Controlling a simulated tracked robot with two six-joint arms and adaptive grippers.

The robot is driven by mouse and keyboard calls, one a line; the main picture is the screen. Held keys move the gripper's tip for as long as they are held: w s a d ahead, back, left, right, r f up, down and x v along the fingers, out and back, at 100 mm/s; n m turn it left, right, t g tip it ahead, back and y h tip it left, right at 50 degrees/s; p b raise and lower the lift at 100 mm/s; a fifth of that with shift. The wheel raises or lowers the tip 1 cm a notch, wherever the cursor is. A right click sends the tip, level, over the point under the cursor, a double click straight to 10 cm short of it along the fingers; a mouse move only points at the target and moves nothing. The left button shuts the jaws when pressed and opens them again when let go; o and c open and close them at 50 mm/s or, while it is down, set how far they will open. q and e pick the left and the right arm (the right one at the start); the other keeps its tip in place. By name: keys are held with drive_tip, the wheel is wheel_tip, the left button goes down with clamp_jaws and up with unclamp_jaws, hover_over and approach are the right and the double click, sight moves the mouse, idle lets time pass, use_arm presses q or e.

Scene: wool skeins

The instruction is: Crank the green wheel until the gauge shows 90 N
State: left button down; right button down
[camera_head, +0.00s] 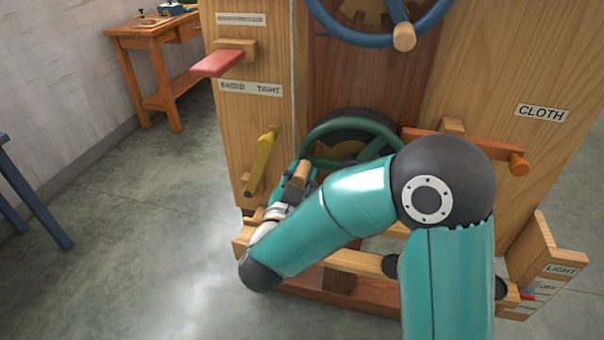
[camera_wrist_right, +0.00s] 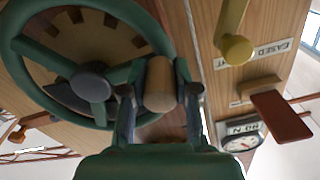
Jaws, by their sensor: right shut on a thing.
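The green wheel (camera_head: 372,149) is low on the front of the wooden machine, partly hidden by my right arm. In the right wrist view, the wheel (camera_wrist_right: 90,86) fills the upper left, with its spokes and dark hub showing. My right gripper (camera_head: 300,180) is at the wheel's lower left and is shut on its wooden crank handle (camera_wrist_right: 158,84). The fingers sit on both sides of the handle. The round gauge (camera_wrist_right: 241,137) is at the lower right of the wrist view, under a label that seems to read 90 N upside down. Its reading is too small to tell. My left gripper is not in view.
A blue wheel (camera_head: 345,34) with a wooden knob is above the green one. A yellow lever (camera_head: 263,158) and a red paddle (camera_head: 216,63) stick out on the left. An orange bar (camera_head: 480,148) is on the right. The floor at left is mostly clear.

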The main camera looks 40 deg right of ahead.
drive_tip(key=shift+r+m+b, duration=0.45)
drive_tip(key=shift+r+m, duration=0.2)
drive_tip(key=shift+m, duration=0.05)
drive_tip(key=c, duration=0.9)
unclamp_jaws()
drive_tip(key=shift+o, duration=0.2)
drive_tip(key=v, duration=1.2)
drive_tip(key=shift+f, duration=0.15)
